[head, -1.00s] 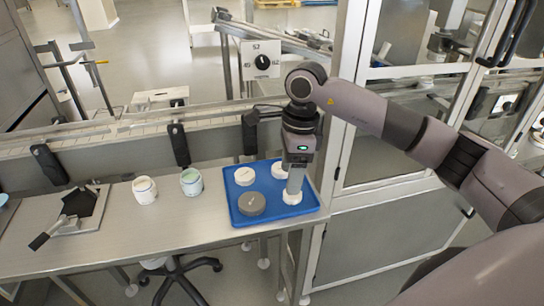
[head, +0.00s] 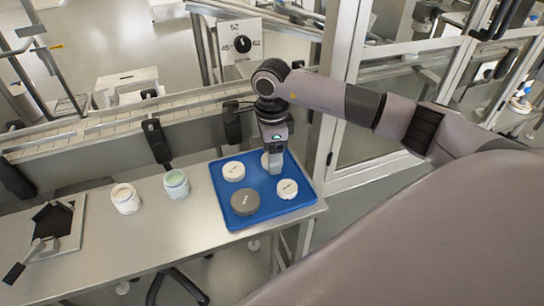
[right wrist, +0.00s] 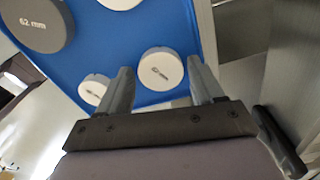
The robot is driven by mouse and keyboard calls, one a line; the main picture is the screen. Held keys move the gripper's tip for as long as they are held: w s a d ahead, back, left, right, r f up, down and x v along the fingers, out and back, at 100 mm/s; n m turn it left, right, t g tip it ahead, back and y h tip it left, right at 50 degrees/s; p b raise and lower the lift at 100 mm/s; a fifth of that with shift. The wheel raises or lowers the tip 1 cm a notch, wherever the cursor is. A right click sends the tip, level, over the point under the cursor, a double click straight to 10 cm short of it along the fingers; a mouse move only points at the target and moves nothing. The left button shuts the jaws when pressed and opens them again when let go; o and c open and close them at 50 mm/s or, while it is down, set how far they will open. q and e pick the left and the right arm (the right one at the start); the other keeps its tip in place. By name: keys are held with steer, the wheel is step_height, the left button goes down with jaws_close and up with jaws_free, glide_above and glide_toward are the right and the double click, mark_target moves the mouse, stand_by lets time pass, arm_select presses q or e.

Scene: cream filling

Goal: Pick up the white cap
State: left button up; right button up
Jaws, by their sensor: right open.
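Several caps lie on a blue tray (head: 262,208). In the head view a white cap (head: 233,171) is at the tray's back left, another white cap (head: 287,189) at front right, and a third white cap (head: 265,160) at back right, partly hidden by my right gripper (head: 275,171). A larger grey cap (head: 245,201) is at front left. In the right wrist view my right gripper (right wrist: 162,83) is open and empty, with the back-right white cap (right wrist: 160,68) showing between its fingers. Its label is too blurred to read. My left gripper is not in view.
Two open jars, one cream-topped (head: 126,198) and one greenish (head: 176,184), stand left of the tray on the metal table (head: 130,245). A black fixture (head: 52,222) sits farther left. A conveyor (head: 95,145) runs behind, and a framed glass partition (head: 345,90) stands at right.

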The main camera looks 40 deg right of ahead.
steer(key=shift+f, duration=0.15)
steer(key=c, duration=0.8)
step_height(320, 180, up, 20)
